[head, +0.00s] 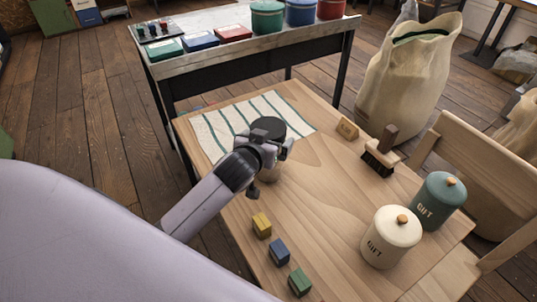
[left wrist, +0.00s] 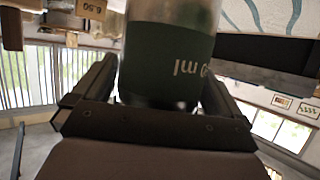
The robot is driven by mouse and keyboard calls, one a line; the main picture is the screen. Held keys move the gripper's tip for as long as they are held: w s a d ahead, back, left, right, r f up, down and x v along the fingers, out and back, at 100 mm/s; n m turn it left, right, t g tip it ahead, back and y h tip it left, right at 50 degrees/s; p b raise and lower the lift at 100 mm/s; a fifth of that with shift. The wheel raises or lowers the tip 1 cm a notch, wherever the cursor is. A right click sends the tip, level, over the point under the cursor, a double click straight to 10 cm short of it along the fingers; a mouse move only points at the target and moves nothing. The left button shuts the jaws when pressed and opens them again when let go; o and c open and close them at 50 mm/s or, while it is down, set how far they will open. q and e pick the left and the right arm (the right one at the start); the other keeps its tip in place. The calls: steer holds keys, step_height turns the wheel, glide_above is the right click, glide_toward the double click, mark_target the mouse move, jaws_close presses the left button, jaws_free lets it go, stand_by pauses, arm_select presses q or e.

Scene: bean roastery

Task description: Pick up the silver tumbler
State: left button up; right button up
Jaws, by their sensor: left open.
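The tumbler (head: 268,127) stands on the wooden table by the lower edge of the striped cloth, with a dark round top. Most of its body is hidden behind my left gripper (head: 272,156) in the head view. In the left wrist view the tumbler (left wrist: 165,65) shows a dark green band with upside-down "ml" lettering and a paler part at its edge. My left gripper (left wrist: 160,90) is open, with one finger on each side of the tumbler. I cannot tell whether either finger touches it. My right gripper is not in view.
A white-and-green striped cloth (head: 222,128) lies behind. Yellow (head: 261,225), blue (head: 279,251) and green (head: 299,282) blocks line the near left edge. A small wooden sign (head: 347,128) stands near the brush.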

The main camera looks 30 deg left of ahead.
arm_select(q)
steer(key=c, duration=1.3)
